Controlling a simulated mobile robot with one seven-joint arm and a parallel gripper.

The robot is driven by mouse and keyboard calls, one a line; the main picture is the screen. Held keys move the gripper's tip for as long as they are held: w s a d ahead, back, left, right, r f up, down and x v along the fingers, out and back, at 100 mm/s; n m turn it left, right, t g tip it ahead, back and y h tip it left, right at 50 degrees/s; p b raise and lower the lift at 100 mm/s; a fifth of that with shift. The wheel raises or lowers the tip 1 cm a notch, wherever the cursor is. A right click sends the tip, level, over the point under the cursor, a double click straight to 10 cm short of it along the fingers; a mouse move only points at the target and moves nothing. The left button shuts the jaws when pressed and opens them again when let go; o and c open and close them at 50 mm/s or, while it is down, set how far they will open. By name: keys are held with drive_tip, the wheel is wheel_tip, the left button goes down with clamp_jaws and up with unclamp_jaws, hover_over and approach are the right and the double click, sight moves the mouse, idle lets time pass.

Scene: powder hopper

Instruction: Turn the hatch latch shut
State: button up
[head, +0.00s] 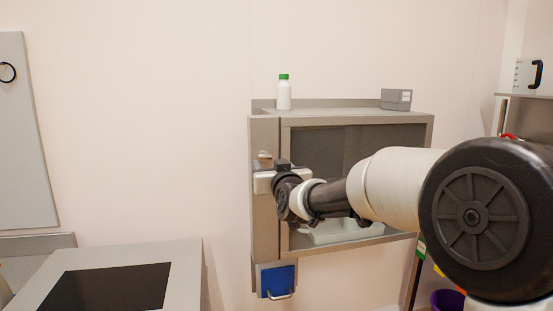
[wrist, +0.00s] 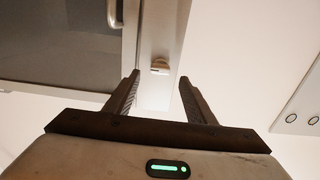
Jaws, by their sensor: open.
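The hatch latch (wrist: 160,66) is a small pale knob with a dark edge on the light post (wrist: 153,40) beside the hatch. In the head view the latch (head: 265,156) shows just above my gripper, partly hidden by it. My gripper (wrist: 160,76) is open, with one finger to each side of the latch in the wrist view and nothing between them. I cannot tell whether the fingers touch it. The hatch (wrist: 60,50) is a grey framed panel left of the post in the wrist view, with a pale handle (wrist: 114,14).
A white bottle with a green cap (head: 284,94) and a grey box (head: 396,99) stand on the cabinet top (head: 340,115). A blue bin with a handle (head: 278,281) hangs below the post. A table with a dark top (head: 190,262) stands at lower left.

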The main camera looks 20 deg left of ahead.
sight(266, 159)
drive_tip(key=x, duration=0.5)
drive_tip(key=shift+w+p, duration=0.15)
drive_tip(key=shift+p, duration=0.2)
drive_tip(key=c, duration=1)
drive_tip(key=shift+c, duration=0.2)
